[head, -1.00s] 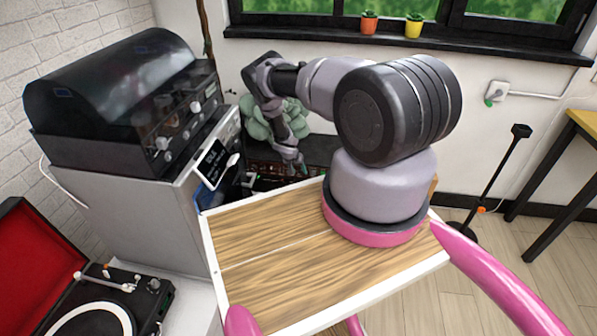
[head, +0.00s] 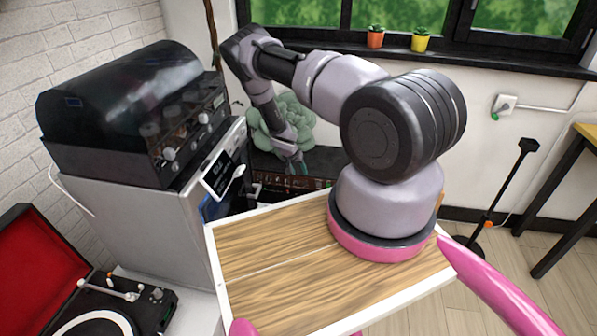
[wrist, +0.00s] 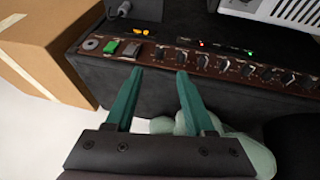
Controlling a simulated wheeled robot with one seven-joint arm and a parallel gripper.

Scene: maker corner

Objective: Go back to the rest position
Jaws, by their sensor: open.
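My gripper (wrist: 158,82) is open and empty in the wrist view, its two green fingers apart. Its fingertips point at the brown control panel (wrist: 230,68) of a black amplifier (wrist: 115,66); I cannot tell how far away it is. In the head view my arm reaches out over the wooden tray top, bent down at the far end. The gripper (head: 299,169) is small there, low in front of the pale green plant and near the amplifier's panel (head: 285,184).
A grey cabinet (head: 130,215) with a dark-lidded machine (head: 130,115) stands close left of the arm. A pale green plant (head: 283,122) is behind the gripper. A cardboard box (wrist: 45,50) sits left of the amplifier. A black stand (head: 505,190) is on the right floor.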

